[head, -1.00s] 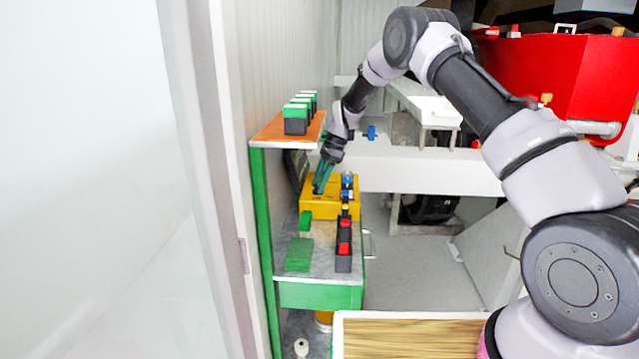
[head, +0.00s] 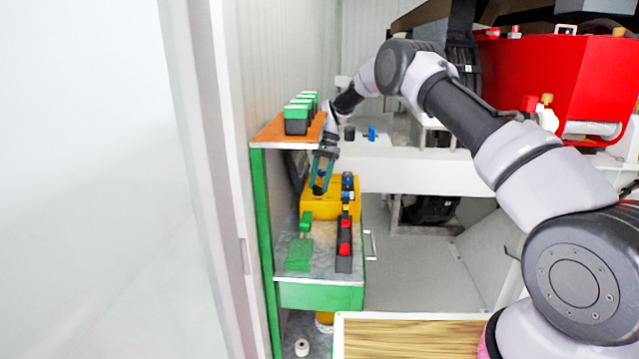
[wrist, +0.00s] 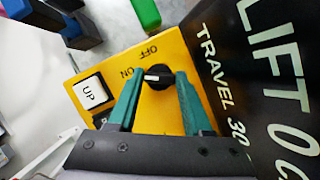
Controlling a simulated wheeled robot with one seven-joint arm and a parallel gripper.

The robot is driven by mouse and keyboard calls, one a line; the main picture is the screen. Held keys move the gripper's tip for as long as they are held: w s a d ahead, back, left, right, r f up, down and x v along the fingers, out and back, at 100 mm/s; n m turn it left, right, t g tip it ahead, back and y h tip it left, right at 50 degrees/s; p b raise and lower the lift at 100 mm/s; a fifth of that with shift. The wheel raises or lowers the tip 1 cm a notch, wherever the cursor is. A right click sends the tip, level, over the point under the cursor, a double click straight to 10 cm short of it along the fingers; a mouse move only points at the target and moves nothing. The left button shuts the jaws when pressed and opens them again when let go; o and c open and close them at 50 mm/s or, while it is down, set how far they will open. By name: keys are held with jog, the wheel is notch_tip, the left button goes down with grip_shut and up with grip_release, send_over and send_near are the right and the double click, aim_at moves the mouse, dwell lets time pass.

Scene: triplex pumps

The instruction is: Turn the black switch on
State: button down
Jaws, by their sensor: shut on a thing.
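The black switch (wrist: 161,80) is a round knob with a white mark, on a yellow control box (wrist: 100,62). The box also shows in the head view (head: 345,208), on the shelf unit. The knob's white mark points left, towards the ON label (wrist: 127,72); the OFF label (wrist: 149,50) is above the knob. My gripper (wrist: 159,80) has its teal fingers on either side of the knob and is shut on it. In the head view my gripper (head: 320,188) reaches down onto the box, and its fingers hide the knob.
A white UP button (wrist: 90,92) sits left of the switch. A black panel with white lettering (wrist: 270,60) rises close on the right. An orange shelf (head: 280,130) with several green-topped blocks is close beside my wrist. Red-and-black items (head: 344,235) stand in front of the box.

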dwell(0.4)
jog(key=shift+c, duration=1.6)
grip_release()
jog(key=v, duration=1.1)
